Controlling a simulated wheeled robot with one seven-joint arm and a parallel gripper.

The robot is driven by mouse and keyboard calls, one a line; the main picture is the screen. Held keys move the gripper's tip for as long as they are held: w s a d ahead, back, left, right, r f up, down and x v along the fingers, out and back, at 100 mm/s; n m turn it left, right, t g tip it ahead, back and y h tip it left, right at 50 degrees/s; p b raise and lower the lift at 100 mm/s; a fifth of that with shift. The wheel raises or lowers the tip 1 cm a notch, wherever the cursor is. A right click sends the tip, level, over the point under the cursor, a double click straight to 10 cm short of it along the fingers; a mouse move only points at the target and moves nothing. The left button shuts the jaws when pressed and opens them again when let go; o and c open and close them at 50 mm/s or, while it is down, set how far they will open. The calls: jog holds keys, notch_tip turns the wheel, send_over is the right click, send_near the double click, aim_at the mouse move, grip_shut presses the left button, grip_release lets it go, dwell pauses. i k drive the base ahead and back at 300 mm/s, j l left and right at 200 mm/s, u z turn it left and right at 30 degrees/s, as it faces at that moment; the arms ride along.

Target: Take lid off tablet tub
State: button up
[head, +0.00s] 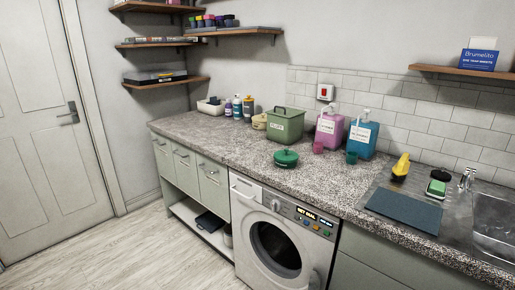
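My gripper is not in view. Nothing in the frame is clearly marked as the tablet tub at this size. I cannot tell which of these is the tablet tub.
The speckled counter (215,142) runs along the wall above a washing machine (275,243). Pink (328,129) and teal (363,135) jugs stand right of the green box, small cups before them. A yellow bottle (401,166), dark mat (404,209) and sink (495,237) lie farther right.

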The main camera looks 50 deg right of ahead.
aim_at(285, 156)
jog(key=i+z, duration=0.15)
jog(key=i, duration=0.25)
jog(key=i+j+z, duration=0.15)
jog(key=i, duration=0.3)
jog(key=i+j+z, duration=0.15)
jog(key=i, duration=0.25)
jog(key=i+j+z, duration=0.15)
jog(key=i, duration=0.25)
